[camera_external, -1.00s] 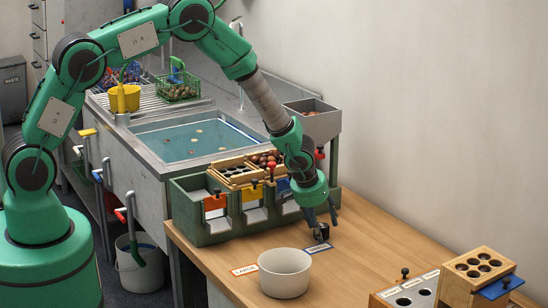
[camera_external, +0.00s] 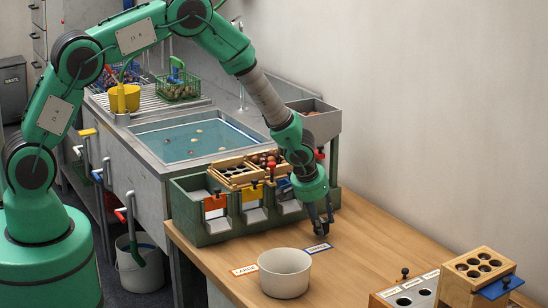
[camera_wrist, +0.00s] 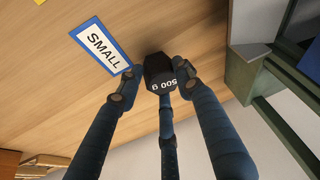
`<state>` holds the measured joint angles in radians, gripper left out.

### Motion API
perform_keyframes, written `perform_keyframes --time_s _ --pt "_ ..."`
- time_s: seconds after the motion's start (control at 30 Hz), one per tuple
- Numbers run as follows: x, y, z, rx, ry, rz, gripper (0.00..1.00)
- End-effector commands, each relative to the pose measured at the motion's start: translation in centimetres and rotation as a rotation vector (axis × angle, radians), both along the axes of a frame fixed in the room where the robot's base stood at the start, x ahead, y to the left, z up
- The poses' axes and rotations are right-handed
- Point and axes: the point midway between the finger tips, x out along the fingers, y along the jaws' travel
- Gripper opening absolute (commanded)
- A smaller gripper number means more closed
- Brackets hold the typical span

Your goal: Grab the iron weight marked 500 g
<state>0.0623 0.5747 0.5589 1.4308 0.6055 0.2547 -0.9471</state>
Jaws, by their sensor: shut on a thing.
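The iron weight is a small dark, faceted block; in the wrist view (camera_wrist: 158,68) its white "500 g" marking reads upside down. My gripper (camera_external: 321,226) points down over the wooden table, beside the blue-edged SMALL card. In the wrist view its dark jointed fingers (camera_wrist: 155,80) are closed around the weight, with a third finger below it. In the external view the fingers mostly hide the weight. I cannot tell whether it is clear of the table top.
The SMALL card (camera_external: 317,248) lies close to the fingers. A white bowl (camera_external: 285,277) and the LARGE card (camera_external: 244,270) stand left of it. The green-framed sorting bins (camera_external: 210,230) are behind. A wooden block with holes (camera_external: 480,262) is at front right. Bare table lies between.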

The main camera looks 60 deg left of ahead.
Motion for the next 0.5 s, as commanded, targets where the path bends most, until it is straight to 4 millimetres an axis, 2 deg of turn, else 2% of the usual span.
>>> perform_keyframes --time_s 0.13,0.5 --pt "0.2 0.0 2.4 0.000 -0.004 0.001 0.00" --pt "-4.0 0.0 2.4 0.000 -0.003 -0.002 0.00"
